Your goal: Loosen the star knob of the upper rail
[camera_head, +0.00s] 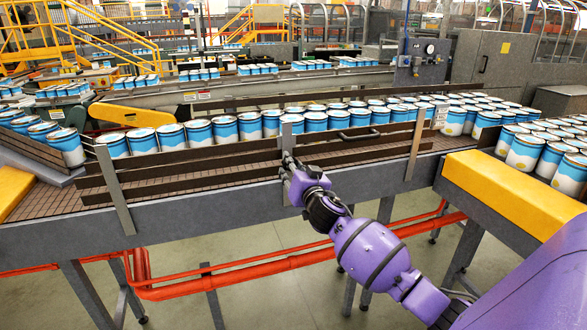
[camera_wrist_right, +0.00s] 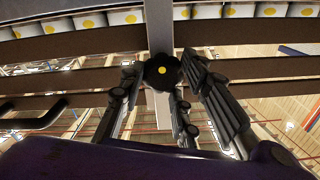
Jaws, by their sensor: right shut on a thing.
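The black star knob (camera_wrist_right: 162,71) with a yellow centre sits on a grey upright post (camera_wrist_right: 159,28) in the right wrist view. My right gripper (camera_wrist_right: 165,84) has its fingers around the knob and is shut on it. In the head view my right gripper (camera_head: 289,166) is at the front of the conveyor's guide rails, and it hides the knob there. The dark brown upper rail (camera_head: 208,153) runs along the conveyor, behind the post (camera_head: 286,137). My left gripper is not in view.
Blue and white cans (camera_head: 199,133) stand in a row behind the rails. A black handle (camera_head: 358,134) sits on the rail to the right of my gripper. A yellow guard (camera_head: 505,192) covers the right front edge, and red pipes (camera_head: 300,260) run below the conveyor.

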